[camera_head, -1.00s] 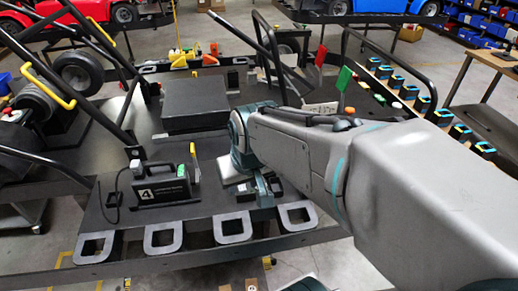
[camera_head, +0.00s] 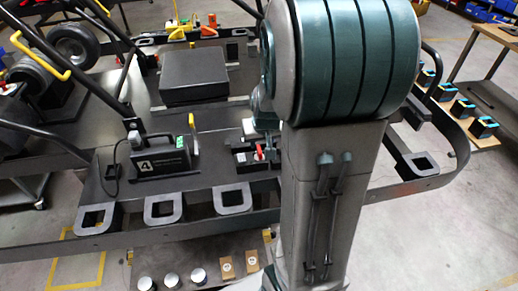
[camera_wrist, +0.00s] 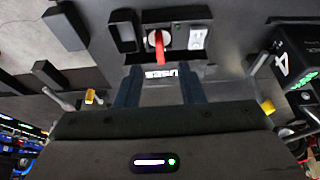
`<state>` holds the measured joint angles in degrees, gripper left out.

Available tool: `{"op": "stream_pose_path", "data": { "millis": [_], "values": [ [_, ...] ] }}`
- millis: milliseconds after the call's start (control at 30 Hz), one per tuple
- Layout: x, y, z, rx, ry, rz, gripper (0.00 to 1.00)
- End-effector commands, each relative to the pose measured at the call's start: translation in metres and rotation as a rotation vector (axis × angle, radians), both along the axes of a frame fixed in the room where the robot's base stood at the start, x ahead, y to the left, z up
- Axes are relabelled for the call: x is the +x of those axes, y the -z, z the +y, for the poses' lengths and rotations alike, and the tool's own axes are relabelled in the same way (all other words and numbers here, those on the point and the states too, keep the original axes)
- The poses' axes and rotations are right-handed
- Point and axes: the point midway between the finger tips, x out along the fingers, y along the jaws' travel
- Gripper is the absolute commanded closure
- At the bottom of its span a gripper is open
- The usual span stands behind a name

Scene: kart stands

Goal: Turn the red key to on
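The red key (camera_head: 259,152) sits on a small dark switch panel (camera_head: 240,158) on the black deck, just left of my arm in the head view. The key lies ahead of the gap, apart from both fingertips as far as I can tell. In the head view my arm hides most of the gripper.
A black box marked 4 (camera_head: 160,157) stands left of the panel; it also shows at the right of the wrist view (camera_wrist: 299,60). A larger black box (camera_head: 194,76) lies behind. Tubular frame bars (camera_head: 97,62) rise at the left. Cans and small boxes (camera_head: 227,268) lie below the deck.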

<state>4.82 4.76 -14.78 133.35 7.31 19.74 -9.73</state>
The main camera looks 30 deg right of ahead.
Motion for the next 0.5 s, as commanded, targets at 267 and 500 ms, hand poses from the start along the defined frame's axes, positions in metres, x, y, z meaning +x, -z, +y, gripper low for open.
{"op": "stream_pose_path", "data": {
  "millis": [267, 500],
  "values": [
    [0.016, 0.045, -0.005, 0.001, 0.003, 0.004, 0.65],
    [0.026, 0.066, -0.008, 0.0, 0.001, 0.001, 0.65]
  ]
}}
